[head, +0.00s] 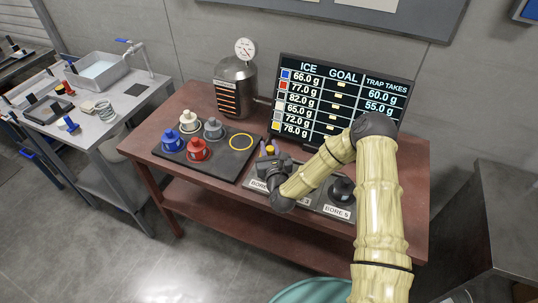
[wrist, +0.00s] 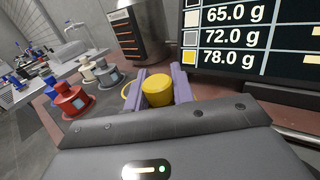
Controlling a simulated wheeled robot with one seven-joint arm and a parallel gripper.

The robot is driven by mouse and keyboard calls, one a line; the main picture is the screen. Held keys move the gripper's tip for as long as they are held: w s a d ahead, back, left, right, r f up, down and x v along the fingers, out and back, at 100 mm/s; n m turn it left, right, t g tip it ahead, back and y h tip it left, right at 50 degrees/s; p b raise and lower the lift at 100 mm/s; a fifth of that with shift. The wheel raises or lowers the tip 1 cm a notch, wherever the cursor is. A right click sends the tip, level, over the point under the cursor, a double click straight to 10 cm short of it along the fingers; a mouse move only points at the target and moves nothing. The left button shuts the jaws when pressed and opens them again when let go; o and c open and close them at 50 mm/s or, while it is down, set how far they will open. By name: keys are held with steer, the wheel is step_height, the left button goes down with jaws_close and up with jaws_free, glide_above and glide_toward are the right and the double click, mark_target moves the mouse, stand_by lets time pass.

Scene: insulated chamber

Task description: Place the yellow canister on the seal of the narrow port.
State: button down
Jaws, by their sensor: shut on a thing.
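My gripper (head: 268,148) is over the left part of the grey bore panel (head: 318,203) at the front of the bench. Its purple fingers are shut on the yellow canister (head: 270,151), whose round yellow top shows between them in the wrist view (wrist: 157,89). The canister's lower part is hidden by the fingers and wrist. The panel carries bore labels, one reading BORE 5 (head: 337,211). My wrist and arm cover much of the panel. I cannot tell which port is the narrow one, nor whether the canister touches a seal.
A dark mat (head: 222,167) to the left holds blue (head: 172,139), white (head: 189,121), grey (head: 213,128) and red (head: 198,149) canisters, plus an empty yellow ring (head: 241,142). A metal vessel with a gauge (head: 236,82) and a display board (head: 335,95) stand behind.

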steer(key=shift+f+p, duration=0.3)
steer(key=shift+f, duration=1.5)
steer(key=shift+f, duration=0.2)
steer(key=c, duration=1.2)
jaws_free()
steer(key=shift+r, duration=0.1)
